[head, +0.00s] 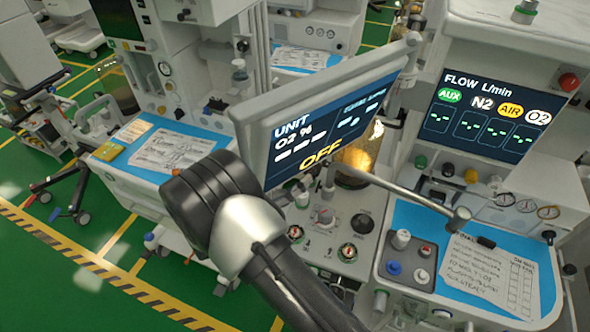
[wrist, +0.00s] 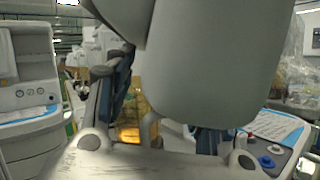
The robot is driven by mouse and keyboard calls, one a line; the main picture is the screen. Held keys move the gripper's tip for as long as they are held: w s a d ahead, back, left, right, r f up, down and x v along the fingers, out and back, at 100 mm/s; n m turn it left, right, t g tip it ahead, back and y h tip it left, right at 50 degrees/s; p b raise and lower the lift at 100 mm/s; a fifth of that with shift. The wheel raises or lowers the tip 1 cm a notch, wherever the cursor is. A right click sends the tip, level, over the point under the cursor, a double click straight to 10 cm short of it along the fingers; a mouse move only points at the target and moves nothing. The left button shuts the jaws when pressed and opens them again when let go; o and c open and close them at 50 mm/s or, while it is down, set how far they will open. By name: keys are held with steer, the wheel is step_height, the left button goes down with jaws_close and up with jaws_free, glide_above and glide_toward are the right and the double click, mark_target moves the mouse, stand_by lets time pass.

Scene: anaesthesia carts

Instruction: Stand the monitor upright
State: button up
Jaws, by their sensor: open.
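The monitor (head: 322,120), a grey-framed screen reading "UNIT", "O2 %" and "OFF", stands tilted above the middle cart in the head view. Its top edge slopes up to the right. My dark and silver arm crosses in front of its lower left corner and hides part of it. My gripper's fingers cannot be made out in the head view. In the wrist view my gripper (wrist: 163,95) is open, its dark left finger in sight and its right finger mostly hidden. A large pale grey body fills the space between and in front of the fingers; I cannot tell whether they touch it.
A grey rod (head: 400,188) runs below the monitor to the right. A fixed flow screen (head: 478,119) and a blue tray (head: 408,216) with a paper stand at right. Another cart with a blue top (head: 100,172) is at left. Green floor (head: 50,285) is clear at lower left.

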steer(key=shift+c, duration=0.6)
jaws_close()
